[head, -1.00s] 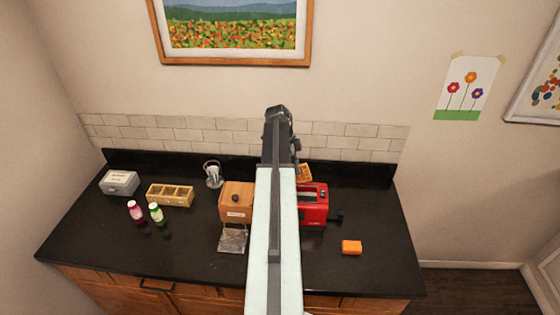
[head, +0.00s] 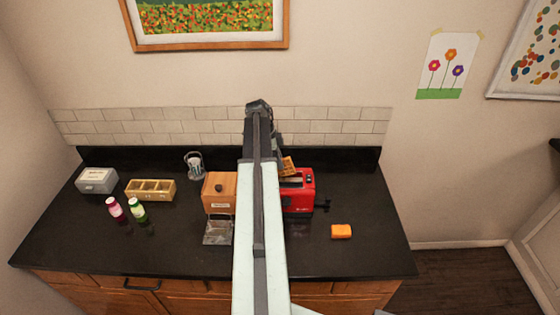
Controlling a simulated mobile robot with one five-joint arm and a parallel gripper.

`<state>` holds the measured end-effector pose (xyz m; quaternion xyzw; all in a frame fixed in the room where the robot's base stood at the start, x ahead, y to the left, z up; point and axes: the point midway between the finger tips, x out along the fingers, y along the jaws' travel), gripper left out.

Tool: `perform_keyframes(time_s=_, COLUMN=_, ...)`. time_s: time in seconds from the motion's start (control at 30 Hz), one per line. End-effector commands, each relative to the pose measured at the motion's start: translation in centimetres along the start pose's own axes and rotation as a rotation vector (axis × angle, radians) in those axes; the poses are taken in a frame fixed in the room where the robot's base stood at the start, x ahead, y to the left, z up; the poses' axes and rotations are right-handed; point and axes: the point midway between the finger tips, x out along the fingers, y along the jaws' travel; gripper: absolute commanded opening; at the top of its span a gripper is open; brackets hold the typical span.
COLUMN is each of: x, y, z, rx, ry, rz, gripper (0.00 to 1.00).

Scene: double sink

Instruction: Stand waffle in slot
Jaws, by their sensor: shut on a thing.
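A golden-brown waffle (head: 288,166) shows just right of my arm, at the back of the red toaster (head: 305,198). My gripper (head: 280,155) is shut on the waffle and holds it tilted. The toaster's dark top slots (head: 292,181) lie just in front of and below the waffle in the picture. I cannot tell whether the waffle touches the toaster. My arm hides the toaster's left side and most of my gripper.
Left of my arm stands a wooden box (head: 220,188) with a knob. Farther left are a wooden divided tray (head: 150,190), two small bottles (head: 126,209), a grey box (head: 97,180) and a utensil holder (head: 194,165). An orange block (head: 341,231) lies right of the toaster.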

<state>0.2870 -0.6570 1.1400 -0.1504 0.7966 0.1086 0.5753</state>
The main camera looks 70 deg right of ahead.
Motion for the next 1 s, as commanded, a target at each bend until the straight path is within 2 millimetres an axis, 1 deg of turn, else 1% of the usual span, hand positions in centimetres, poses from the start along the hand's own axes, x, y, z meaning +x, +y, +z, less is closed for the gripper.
perform_keyframes(time_s=0.03, x=0.8, y=0.0, z=0.3, rx=0.0, ry=0.0, rz=0.0, gripper=0.0)
perform_keyframes(time_s=0.1, x=1.4, y=0.0, z=0.4, rx=0.0, ry=0.0, rz=0.0, gripper=0.0)
perform_keyframes(time_s=0.3, x=2.8, y=0.0, z=0.9, rx=0.001, ry=0.0, rz=0.0, gripper=0.0)
perform_keyframes(time_s=0.4, x=3.2, y=0.0, z=1.0, rx=0.001, ry=0.0, rz=0.0, gripper=0.0)
perform_keyframes(time_s=0.93, x=3.2, y=0.0, z=0.9, rx=0.002, ry=0.0, rz=0.001, gripper=0.0)
perform_keyframes(time_s=0.97, x=3.2, y=0.0, z=0.9, rx=0.002, ry=0.0, rz=0.001, gripper=0.22)
perform_keyframes(time_s=1.0, x=3.2, y=0.0, z=0.9, rx=0.002, ry=0.0, rz=0.001, gripper=0.34)
